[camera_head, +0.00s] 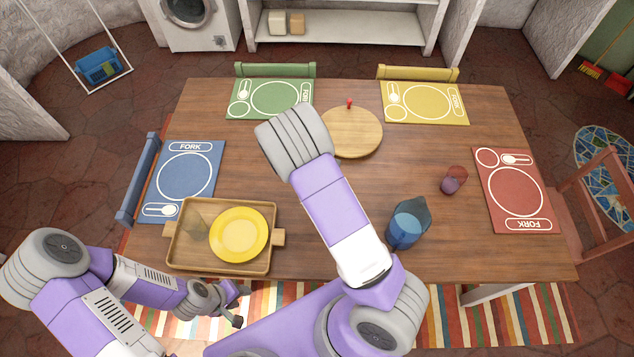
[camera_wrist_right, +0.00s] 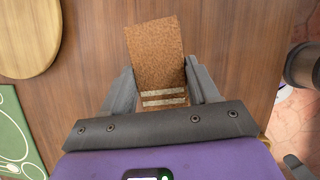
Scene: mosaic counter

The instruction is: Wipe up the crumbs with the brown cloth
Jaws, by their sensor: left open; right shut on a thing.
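In the right wrist view the brown cloth (camera_wrist_right: 155,48), with pale stripes near its held end, sits between the fingers of my right gripper (camera_wrist_right: 159,82). That gripper is shut on it, over the wooden table (camera_wrist_right: 95,40). In the head view my right arm hides this gripper and the cloth. My left gripper (camera_head: 238,305) is open and empty, low at the left by the table's front edge, below the tray. I can make out no crumbs in either view; the forearm covers part of the tabletop.
A round board (camera_head: 352,133) lies at the back. Placemats lie around the edges.

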